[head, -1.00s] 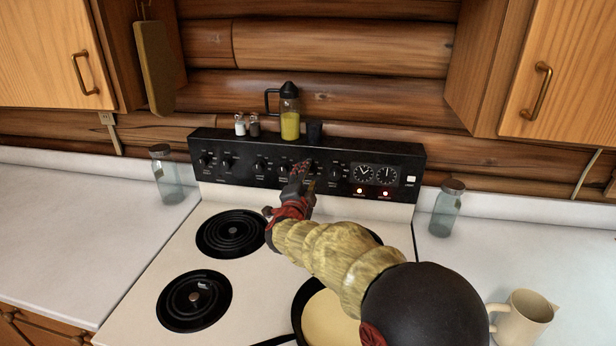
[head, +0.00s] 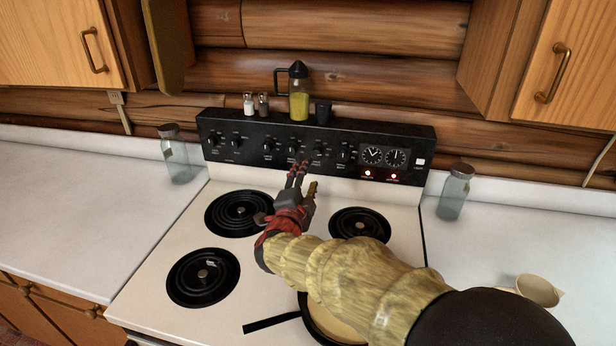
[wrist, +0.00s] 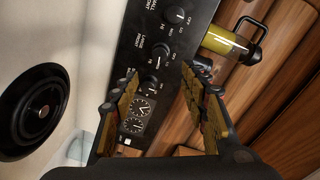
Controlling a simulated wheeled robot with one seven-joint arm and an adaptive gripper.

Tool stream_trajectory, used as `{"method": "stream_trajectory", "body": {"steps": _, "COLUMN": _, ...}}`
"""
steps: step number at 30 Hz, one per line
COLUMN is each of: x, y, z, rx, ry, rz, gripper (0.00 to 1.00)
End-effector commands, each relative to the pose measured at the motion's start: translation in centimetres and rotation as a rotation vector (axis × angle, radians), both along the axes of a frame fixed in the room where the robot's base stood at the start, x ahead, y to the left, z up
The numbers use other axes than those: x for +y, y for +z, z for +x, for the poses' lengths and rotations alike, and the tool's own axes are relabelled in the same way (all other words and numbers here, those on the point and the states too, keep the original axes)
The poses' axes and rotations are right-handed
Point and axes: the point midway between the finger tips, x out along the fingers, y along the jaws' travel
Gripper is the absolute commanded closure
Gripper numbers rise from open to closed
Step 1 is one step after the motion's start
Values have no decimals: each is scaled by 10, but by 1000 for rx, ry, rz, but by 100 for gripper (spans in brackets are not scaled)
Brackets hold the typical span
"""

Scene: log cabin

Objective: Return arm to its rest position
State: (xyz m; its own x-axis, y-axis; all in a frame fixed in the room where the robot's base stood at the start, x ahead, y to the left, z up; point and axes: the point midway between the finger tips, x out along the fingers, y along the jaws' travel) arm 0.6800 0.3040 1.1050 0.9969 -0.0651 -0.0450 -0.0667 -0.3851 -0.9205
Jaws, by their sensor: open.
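My gripper (head: 298,172) is in front of the stove's control panel (head: 228,150) in the head view, with my arm reaching in from the lower right. In the wrist view my gripper (wrist: 163,80) has its two fingers spread apart with nothing between them. The panel's knobs and clocks (wrist: 137,113) show beyond the fingers. I cannot tell from the head view whether the fingertips touch the panel. My arm hides part of the stove top and of a pan (head: 330,325) on the front right burner.
The stove (head: 150,240) has bare burners at left and back right. An oil bottle (head: 299,95), shakers (head: 256,104) and a dark cup (head: 322,112) stand on the panel. Glass jars stand left (head: 176,155) and right (head: 455,192). A beige mug (head: 540,290) is at the lower right.

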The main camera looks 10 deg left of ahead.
Motion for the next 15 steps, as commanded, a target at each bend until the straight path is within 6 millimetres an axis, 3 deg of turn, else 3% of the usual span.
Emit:
{"method": "stream_trajectory", "body": {"steps": 5, "x": -5, "y": 8, "z": 1, "rx": 8, "ry": 19, "rz": -11, "gripper": 55}}
{"method": "stream_trajectory", "body": {"steps": 10, "x": -23, "y": 43, "z": -2, "rx": 54, "ry": 135, "rz": -82, "gripper": 55}}
{"method": "stream_trajectory", "body": {"steps": 15, "x": -53, "y": 72, "z": -29, "rx": 136, "ry": 296, "rz": -227, "gripper": 55}}
